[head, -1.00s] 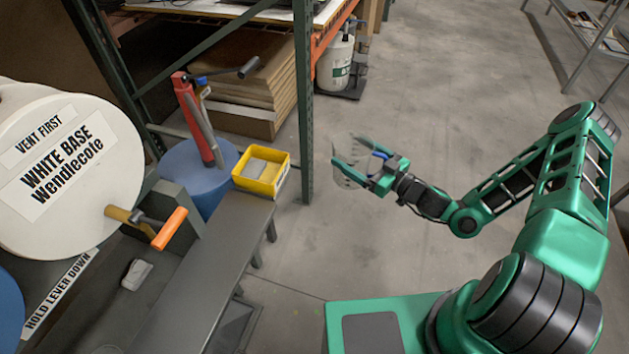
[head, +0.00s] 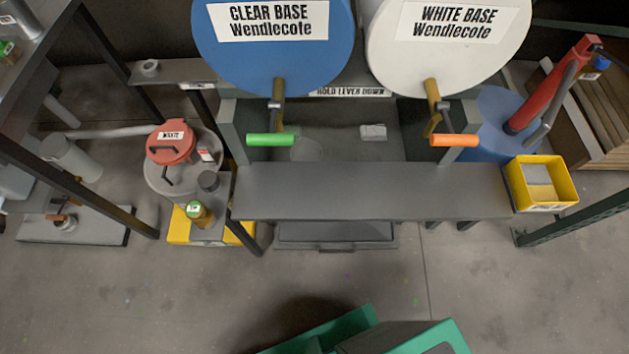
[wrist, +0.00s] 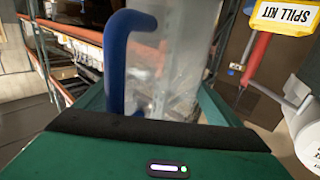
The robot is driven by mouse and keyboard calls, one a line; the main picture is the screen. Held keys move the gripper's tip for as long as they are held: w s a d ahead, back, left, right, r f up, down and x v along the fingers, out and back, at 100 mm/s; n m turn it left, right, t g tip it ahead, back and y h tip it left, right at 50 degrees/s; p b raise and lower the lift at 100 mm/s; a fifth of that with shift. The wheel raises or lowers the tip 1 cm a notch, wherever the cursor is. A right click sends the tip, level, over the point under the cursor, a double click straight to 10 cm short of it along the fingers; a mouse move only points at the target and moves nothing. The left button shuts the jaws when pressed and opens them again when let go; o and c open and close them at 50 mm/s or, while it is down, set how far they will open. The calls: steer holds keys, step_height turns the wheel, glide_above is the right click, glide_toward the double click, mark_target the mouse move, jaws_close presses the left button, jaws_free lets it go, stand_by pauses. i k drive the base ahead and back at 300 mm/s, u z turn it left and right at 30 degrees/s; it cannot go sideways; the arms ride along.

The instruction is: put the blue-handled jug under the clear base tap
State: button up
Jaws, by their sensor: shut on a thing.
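The blue-handled jug (wrist: 180,62) is clear and fills the middle of the wrist view, with its blue handle (wrist: 117,55) toward me. My gripper (wrist: 155,108) is shut on the jug; which part the fingers press is hard to make out. Neither the jug nor my gripper shows in the head view. The blue drum marked CLEAR BASE (head: 275,60) is at top centre of the head view. Its tap (head: 278,105) points down and has a green lever (head: 270,140). A faint round clear shape lies below it, too faint to identify.
The white drum (head: 450,55) with its orange-levered tap (head: 455,140) stands to the right. A grey bench (head: 370,190) runs in front of both. A yellow bin (head: 541,205) is at its right end. A red-lidded pot (head: 171,143) stands left. The floor in front is clear.

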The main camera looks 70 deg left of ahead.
mark_target(295, 191)
steer(key=k, duration=2.15)
steer(key=u, duration=0.5)
steer(key=i, duration=1)
steer(key=z, duration=0.05)
